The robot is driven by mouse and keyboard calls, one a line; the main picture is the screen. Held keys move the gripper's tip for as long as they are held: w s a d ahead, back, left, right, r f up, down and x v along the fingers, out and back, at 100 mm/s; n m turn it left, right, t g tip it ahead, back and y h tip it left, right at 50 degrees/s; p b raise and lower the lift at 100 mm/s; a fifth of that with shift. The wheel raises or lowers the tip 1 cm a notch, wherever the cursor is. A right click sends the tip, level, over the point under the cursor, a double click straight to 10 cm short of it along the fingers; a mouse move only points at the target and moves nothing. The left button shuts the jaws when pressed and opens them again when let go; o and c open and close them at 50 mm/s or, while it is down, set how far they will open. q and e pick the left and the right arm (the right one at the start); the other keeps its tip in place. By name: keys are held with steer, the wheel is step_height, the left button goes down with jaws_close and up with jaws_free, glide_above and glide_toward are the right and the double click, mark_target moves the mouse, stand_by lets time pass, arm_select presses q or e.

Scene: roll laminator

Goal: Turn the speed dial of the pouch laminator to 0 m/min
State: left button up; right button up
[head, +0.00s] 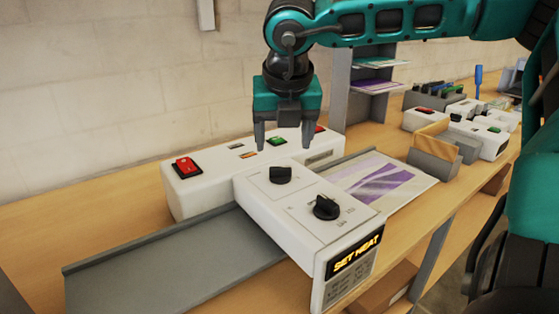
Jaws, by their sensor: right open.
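The white pouch laminator (210,196) stands on the wooden bench. Its control box (302,238) sticks out towards me and carries two black dials. One black dial (280,174) sits at the back of the box and the other black dial (326,208) nearer the front. I cannot read the dial markings, so I cannot tell which is for speed. A display on the front reads "SET HEAT" (356,254). My left gripper is not in view.
A red rocker switch (185,167) and a green button (277,141) sit on the laminator's body. A grey tray (170,270) lies at the front left. A purple-and-white sheet (385,185) lies to the right. A grey holder (435,160) and other white devices stand farther right.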

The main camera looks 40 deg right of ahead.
mark_target(280, 168)
steer(key=x, duration=0.7)
steer(key=shift+w, duration=0.1)
steer(key=shift+f, duration=0.15)
steer(key=shift+c, duration=0.2)
